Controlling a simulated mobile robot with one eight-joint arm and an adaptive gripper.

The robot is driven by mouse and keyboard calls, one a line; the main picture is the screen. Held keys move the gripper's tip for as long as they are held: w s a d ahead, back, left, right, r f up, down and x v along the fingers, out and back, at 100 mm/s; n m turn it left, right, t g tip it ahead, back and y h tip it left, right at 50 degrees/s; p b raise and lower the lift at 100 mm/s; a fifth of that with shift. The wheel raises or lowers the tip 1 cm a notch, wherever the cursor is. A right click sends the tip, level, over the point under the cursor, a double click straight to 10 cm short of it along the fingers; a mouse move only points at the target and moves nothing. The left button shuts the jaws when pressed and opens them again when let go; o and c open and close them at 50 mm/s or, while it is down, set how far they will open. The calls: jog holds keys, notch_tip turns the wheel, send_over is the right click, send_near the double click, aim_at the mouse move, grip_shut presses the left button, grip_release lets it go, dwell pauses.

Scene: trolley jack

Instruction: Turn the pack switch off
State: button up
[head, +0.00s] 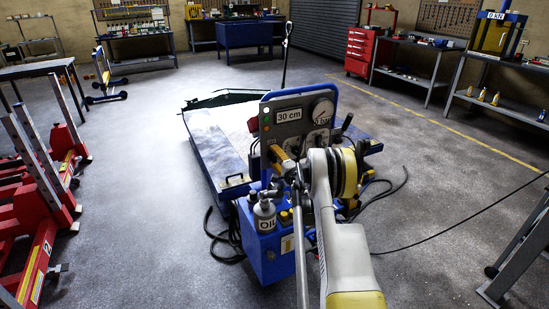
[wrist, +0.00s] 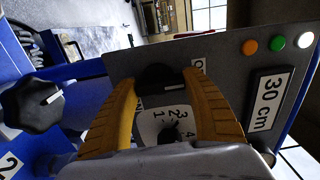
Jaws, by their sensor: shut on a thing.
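The grey control panel (head: 290,102) stands on the blue power pack (head: 268,240). In the wrist view the panel (wrist: 225,65) appears turned sideways. A black rotary switch knob (wrist: 158,77) with a pale mark sits between the orange fingertips of my gripper (wrist: 161,80). The fingers are closed on the knob's two sides. I cannot read the small label beside it, which a finger partly covers. A numbered selector dial (wrist: 170,130) lies between the fingers, nearer the palm. In the head view my gripper (head: 285,162) is at the panel's lower left, and the knob is hidden.
Orange, green and white round lights (wrist: 277,44) and a "30 cm" display (wrist: 270,100) are on the panel. A black star knob (wrist: 35,103) is beside it. An oil bottle (head: 264,216) stands on the pack. Black hoses (head: 225,235) lie on the floor.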

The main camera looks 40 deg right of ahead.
jog(key=o, duration=1.2)
jog(key=shift+s, duration=0.1)
jog(key=v, duration=1.2)
